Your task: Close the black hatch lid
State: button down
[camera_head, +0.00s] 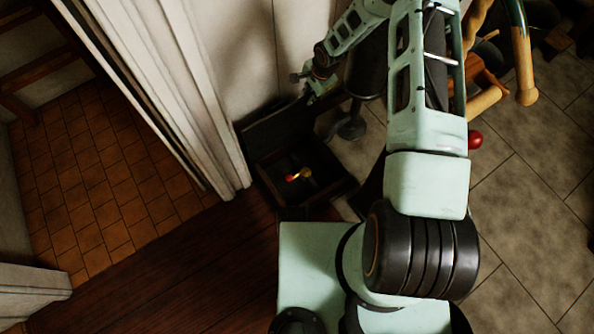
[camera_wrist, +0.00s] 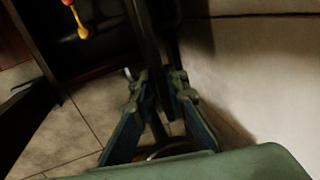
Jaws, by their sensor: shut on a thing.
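The black hatch lid (camera_head: 270,124) stands open, raised along the back side of a dark box (camera_head: 312,200) on the floor beside the wall. In the wrist view the lid (camera_wrist: 146,35) shows edge-on as a dark strip running between my fingers. My gripper (camera_head: 312,90) is at the lid's upper right end. In the wrist view my gripper (camera_wrist: 160,90) is shut on the lid, with one finger on each side. The exact contact is dark and hard to see.
A small red and yellow object (camera_head: 299,175) lies inside the box and also shows in the wrist view (camera_wrist: 78,22). White wall trim (camera_head: 205,110) stands close left of the box. A red ball (camera_head: 475,139) and wooden-handled things (camera_head: 525,90) are at right. Tiled floor (camera_head: 530,215) is clear.

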jog(key=shift+s+d+t, duration=0.4)
jog(key=shift+s, duration=0.15)
jog(key=s+d+f+t+y+b, duration=0.2)
jog(key=s+d+b, duration=0.1)
jog(key=s, duration=0.3)
jog(key=shift+f+b, duration=0.2)
jog(key=shift+b, duration=0.1)
